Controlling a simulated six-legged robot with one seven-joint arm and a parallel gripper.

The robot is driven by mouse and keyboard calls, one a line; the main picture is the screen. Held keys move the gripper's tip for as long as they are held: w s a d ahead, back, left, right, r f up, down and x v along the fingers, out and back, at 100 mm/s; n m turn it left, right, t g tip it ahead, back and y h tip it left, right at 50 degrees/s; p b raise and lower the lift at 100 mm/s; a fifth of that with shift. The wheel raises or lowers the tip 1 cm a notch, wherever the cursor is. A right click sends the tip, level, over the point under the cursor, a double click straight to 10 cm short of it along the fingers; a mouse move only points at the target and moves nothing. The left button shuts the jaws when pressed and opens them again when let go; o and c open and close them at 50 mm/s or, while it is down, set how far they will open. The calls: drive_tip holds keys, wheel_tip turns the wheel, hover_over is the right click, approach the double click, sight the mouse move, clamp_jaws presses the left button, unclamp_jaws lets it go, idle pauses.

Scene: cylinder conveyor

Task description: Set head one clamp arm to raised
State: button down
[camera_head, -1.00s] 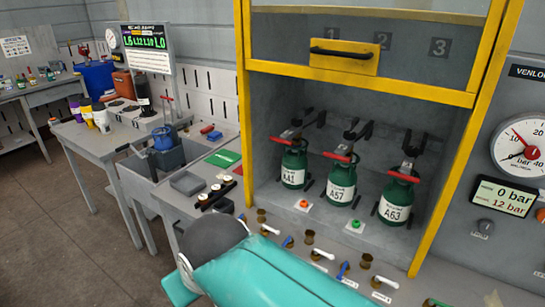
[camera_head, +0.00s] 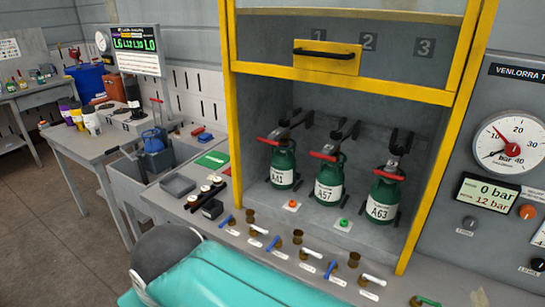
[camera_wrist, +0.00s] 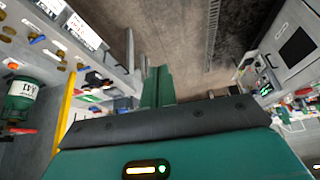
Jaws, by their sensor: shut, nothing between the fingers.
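Three green cylinders stand in the yellow-framed bay: A41 (camera_head: 283,168) on the left, A57 (camera_head: 329,183) in the middle and A63 (camera_head: 381,205) on the right. Each has a dark clamp with a red handle at its top. The leftmost clamp arm (camera_head: 272,139), at A41, lies roughly level, its red end pointing left. A green cylinder labelled like A41 (camera_wrist: 22,98) shows at the left edge of the wrist view. My gripper (camera_wrist: 158,84) is shut and empty, apart from the cylinders. It is outside the head view, where only my teal arm shows.
The yellow-framed shield (camera_head: 352,70) is raised above the cylinders. A row of small valves, one with a blue handle (camera_head: 273,244), lines the front ledge. A gauge (camera_head: 508,143) is on the right panel. A side bench (camera_head: 85,143) stands left; floor beyond is clear.

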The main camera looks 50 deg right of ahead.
drive_tip(key=w+d+f+n+g+h, duration=0.1)
drive_tip(key=w+d+f+g+h, duration=0.3)
drive_tip(key=d, duration=0.9)
drive_tip(key=w+d+f+n+g+h, duration=0.15)
drive_tip(key=d+g+h, duration=0.35)
drive_tip(key=d, duration=0.7)
drive_tip(key=w+d+f+n+g+h, duration=0.25)
drive_tip(key=d+g+h, duration=0.2)
drive_tip(key=d, duration=0.85)
drive_tip(key=w+d+f+n+t+h, duration=0.7)
drive_tip(key=w+d+n+t+h, duration=0.2)
drive_tip(key=n, duration=0.5)
drive_tip(key=shift+w+d+f+t+h, duration=0.25)
drive_tip(key=shift+d+t+h, duration=0.3)
drive_tip(key=shift+d+h, duration=0.6)
drive_tip(key=s+a+r+x, duration=0.1)
drive_tip(key=r+x, duration=0.1)
drive_tip(key=x, duration=1)
drive_tip(key=shift+w+r, duration=0.3)
drive_tip(key=shift+w, duration=0.15)
